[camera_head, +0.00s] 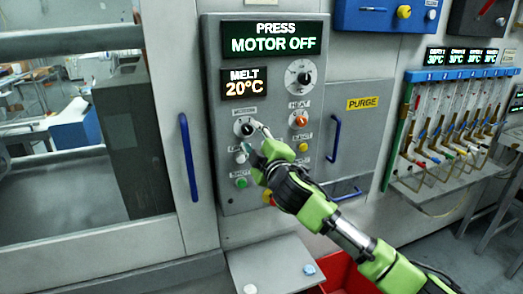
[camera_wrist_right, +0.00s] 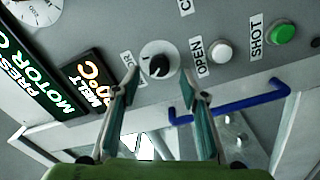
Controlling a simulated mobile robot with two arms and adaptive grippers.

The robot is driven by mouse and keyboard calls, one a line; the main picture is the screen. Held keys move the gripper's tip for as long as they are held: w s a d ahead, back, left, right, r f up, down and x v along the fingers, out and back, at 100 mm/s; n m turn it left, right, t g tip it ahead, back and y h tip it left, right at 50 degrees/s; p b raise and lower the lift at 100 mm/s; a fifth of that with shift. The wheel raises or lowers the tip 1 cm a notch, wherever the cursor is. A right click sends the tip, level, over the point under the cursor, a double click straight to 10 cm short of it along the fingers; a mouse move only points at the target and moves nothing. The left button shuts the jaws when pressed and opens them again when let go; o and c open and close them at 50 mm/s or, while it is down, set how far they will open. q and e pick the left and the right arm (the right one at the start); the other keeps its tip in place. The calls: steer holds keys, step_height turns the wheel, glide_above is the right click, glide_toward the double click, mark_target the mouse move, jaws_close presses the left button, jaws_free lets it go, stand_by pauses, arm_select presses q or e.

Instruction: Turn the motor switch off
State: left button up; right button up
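The motor switch (camera_head: 244,127) is a black knob on a round white dial, under a small label on the grey control panel (camera_head: 213,70). In the right wrist view the switch (camera_wrist_right: 158,65) shows just beyond and between the two fingertips. My right gripper (camera_head: 256,137) is at the panel, just below and right of the switch. In the right wrist view the gripper (camera_wrist_right: 158,84) is open, its fingers apart with nothing between them. I cannot tell whether a fingertip touches the dial. The panel display (camera_head: 272,39) reads "PRESS MOTOR OFF". My left gripper is out of view.
An orange-red heat knob (camera_head: 300,120) is right of the switch. A white button (camera_head: 241,157) and a green button (camera_head: 241,183) are below it. Blue handles stand left (camera_head: 188,157) and right (camera_head: 336,139) of the buttons. A grey shelf (camera_head: 270,262) is below the panel.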

steer(key=v, duration=0.8)
